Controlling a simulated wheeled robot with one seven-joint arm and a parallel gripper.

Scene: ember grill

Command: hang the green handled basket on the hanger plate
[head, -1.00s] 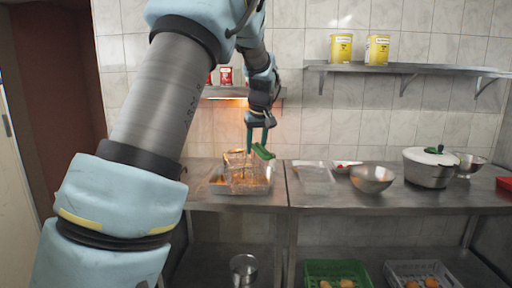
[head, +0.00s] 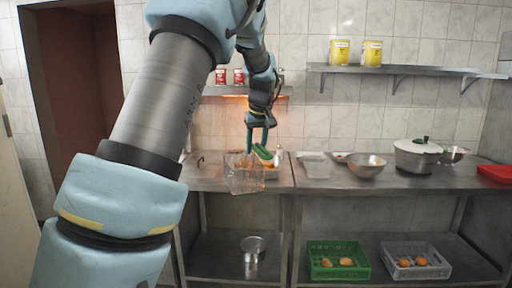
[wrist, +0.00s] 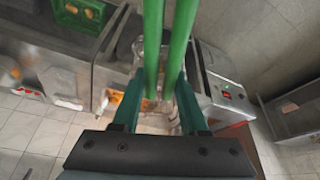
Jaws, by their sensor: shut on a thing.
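In the head view my gripper (head: 258,136) is shut on the green handle (head: 262,152) of the wire basket (head: 245,180). The basket is held above the left counter, its mesh overlapping the counter's front edge in the picture. In the wrist view the handle (wrist: 171,50) shows as two long green bars between the teal fingers of my gripper (wrist: 158,100). The basket itself is hard to make out there. I cannot clearly pick out the hanger plate in either view.
A tray with orange food (head: 271,174) stands behind the basket. A steel bowl (head: 367,167) and a lidded pot (head: 417,157) stand on the right counter. A wall shelf (head: 400,70) holds yellow tins. A green crate (head: 336,262) and a grey crate (head: 415,260) sit below.

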